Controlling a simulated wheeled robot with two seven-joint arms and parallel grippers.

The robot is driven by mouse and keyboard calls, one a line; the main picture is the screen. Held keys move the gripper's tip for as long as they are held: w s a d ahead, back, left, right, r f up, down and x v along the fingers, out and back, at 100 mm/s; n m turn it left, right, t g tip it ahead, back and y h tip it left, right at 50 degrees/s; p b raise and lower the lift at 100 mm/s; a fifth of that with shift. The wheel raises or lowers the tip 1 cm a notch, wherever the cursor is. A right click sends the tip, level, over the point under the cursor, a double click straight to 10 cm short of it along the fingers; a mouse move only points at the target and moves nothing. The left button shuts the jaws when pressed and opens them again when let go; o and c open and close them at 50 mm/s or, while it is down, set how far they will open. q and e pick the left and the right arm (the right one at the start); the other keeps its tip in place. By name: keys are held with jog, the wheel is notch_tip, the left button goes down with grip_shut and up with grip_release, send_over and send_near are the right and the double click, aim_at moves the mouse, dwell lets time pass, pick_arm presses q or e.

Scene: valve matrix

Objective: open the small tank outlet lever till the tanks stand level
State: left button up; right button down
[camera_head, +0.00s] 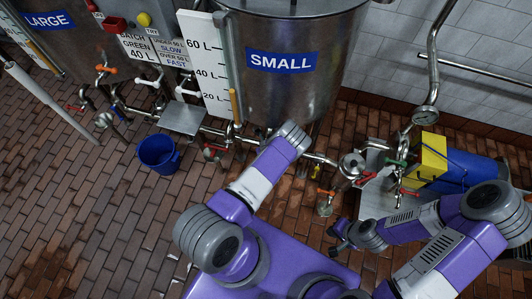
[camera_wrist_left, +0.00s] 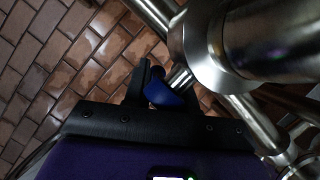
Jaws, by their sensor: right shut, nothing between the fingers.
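The steel small tank (camera_head: 290,90) stands at the top centre with a blue SMALL label. Its sight gauge (camera_head: 234,105) shows a yellow column a little above the 20 L mark. The large tank (camera_head: 75,45) is at the upper left. My left arm reaches up to the small tank's underside, and its gripper is hidden in the head view. In the left wrist view my left gripper (camera_wrist_left: 146,84) is at a blue lever handle (camera_wrist_left: 160,93) beside a steel pipe; whether it grips it is unclear. My right gripper (camera_head: 341,238) is shut and empty, low above the floor.
A blue bucket (camera_head: 158,154) stands on the brick floor at left. Pipes with coloured levers run below the tanks. The floor at lower left is clear.

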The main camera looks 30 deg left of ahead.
pick_arm(q)
grip_shut()
